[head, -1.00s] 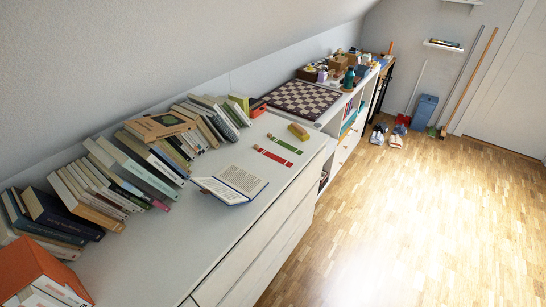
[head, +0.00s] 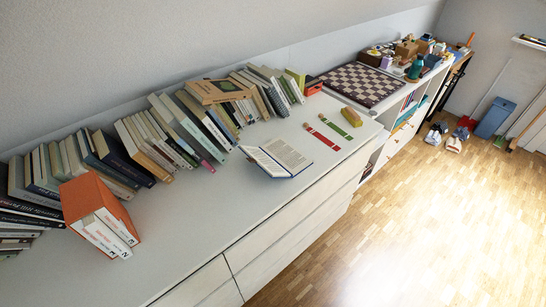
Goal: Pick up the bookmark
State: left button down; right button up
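Two bookmarks lie flat on the white dresser top in the head view. The red bookmark (head: 322,137) is the nearer one. The green bookmark (head: 336,127) lies just beyond it, roughly parallel and apart from it. An open book (head: 277,158) lies to their left, not touching them. Neither of my grippers shows in the head view.
A yellow object (head: 352,117) sits just past the green bookmark. A row of leaning books (head: 185,122) lines the wall. An orange book box (head: 98,212) stands at the left. A chessboard (head: 364,83) lies beyond. The dresser top (head: 215,215) is clear in front.

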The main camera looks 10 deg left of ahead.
aim_at(312, 131)
jog(key=i+l+u, duration=0.35)
jog(key=l, duration=0.35)
jog(key=i+l+u, duration=0.15)
jog(key=i+l, duration=0.15)
jog(key=i+l+u, duration=0.15)
jog(key=l, duration=0.4)
jog(key=i+l+u, duration=0.2)
jog(key=l, duration=0.2)
jog(key=i+l+u, duration=0.15)
jog(key=l, duration=0.3)
jog(key=l+u, duration=0.15)
jog(key=l, duration=0.3)
jog(key=i+l+u, duration=0.2)
jog(key=l, duration=0.3)
jog(key=k, duration=0.1)
